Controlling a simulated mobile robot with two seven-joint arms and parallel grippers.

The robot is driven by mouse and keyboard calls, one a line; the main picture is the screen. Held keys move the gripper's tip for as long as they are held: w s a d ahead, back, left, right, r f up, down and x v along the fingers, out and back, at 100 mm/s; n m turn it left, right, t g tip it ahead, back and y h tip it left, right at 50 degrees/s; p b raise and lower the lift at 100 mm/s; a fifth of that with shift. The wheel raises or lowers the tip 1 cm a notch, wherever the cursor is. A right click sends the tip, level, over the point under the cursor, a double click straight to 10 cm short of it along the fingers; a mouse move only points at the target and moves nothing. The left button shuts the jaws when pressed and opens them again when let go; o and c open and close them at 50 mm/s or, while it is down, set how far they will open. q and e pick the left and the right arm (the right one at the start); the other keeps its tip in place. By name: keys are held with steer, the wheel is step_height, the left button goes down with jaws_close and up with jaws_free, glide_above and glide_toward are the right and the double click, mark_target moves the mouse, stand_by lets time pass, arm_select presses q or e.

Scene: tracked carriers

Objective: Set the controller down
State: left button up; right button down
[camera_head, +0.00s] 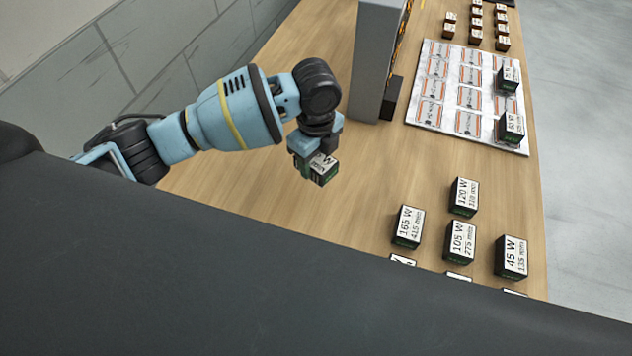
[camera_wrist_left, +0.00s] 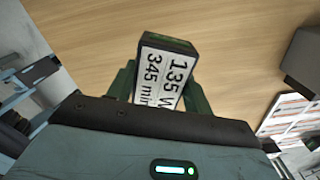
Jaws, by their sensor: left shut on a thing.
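My left gripper (camera_head: 314,158) is shut on a small dark box, the controller (camera_head: 323,171), with a white label on top. In the left wrist view the controller (camera_wrist_left: 163,75) sits between the gripper's two fingers (camera_wrist_left: 160,92), and its label reads 135 W, 345 min. Bare wooden table lies around it in the picture; I cannot tell how far above the wood it is. My right gripper is not in view.
A white printed mat (camera_head: 444,90) bears two dark boxes at its right edge. A tall grey panel (camera_head: 375,60) stands left of it. Labelled boxes, including a 165 W one (camera_head: 408,227), stand at the front right. The wooden table (camera_head: 250,200) is clear around my gripper.

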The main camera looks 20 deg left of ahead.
mark_target(316, 158)
arm_select(q)
steer(key=shift+f+b, duration=0.3)
steer(key=shift+f, duration=3.75)
steer(key=shift+f, duration=0.2)
steer(key=o, duration=1.2)
steer(key=shift+r, duration=0.1)
step_height(316, 158, up, 11)
steer(key=shift+f+p, duration=0.1)
steer(key=shift+p, duration=0.4)
steer(key=shift+r, duration=0.7)
steer(key=shift+f, duration=0.1)
